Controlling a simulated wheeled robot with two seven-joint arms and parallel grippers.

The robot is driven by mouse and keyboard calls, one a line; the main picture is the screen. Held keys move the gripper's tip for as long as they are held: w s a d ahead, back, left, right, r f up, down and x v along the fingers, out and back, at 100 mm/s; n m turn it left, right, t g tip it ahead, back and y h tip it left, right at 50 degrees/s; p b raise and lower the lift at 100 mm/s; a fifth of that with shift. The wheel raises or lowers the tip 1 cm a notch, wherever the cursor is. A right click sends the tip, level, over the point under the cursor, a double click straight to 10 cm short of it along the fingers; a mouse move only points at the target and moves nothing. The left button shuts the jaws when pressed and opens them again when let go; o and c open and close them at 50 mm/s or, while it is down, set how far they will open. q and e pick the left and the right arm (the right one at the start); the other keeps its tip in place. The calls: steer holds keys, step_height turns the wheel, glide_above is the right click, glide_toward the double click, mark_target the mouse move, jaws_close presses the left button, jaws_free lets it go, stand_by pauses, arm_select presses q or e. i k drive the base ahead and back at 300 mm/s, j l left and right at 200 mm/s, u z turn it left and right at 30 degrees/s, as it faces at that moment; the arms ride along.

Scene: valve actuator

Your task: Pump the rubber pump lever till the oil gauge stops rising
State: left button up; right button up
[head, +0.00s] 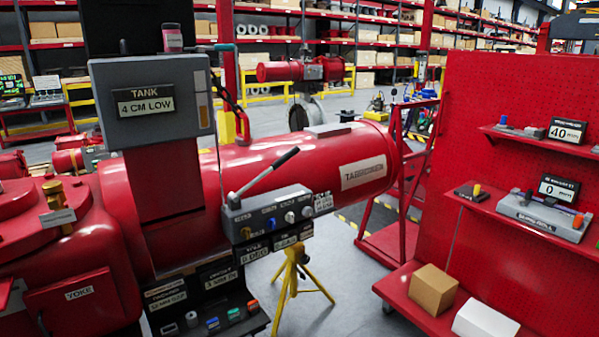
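The pump lever (264,174) is a silver rod with a black rubber grip (286,157). It slants up to the right from the left end of a dark control box (270,213) in the middle of the view. The grey tank (150,115) stands to its left, and its sign (145,102) reads "TANK 4 CM LOW". A narrow strip (202,97), perhaps the oil gauge, runs down the tank's right side; its level is too small to read. Neither of my grippers is in view, and nothing touches the lever.
A large red cylinder (290,160) lies behind the control box. A yellow tripod (293,275) stands below it. A lower panel (205,305) holds several small coloured parts. A red shelf rack (505,100) with displays and boxes stands at right.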

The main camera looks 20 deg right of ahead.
mark_target(287, 156)
steer(key=z, duration=0.4)
steer(key=i+l+u, duration=0.15)
steer(key=u, duration=0.85)
steer(key=i+l+u, duration=0.15)
steer(key=l+u, duration=0.2)
steer(key=l, duration=0.4)
steer(key=l+u, duration=0.35)
steer(key=l, duration=0.35)
steer(key=l+u, duration=0.35)
steer(key=l, duration=0.45)
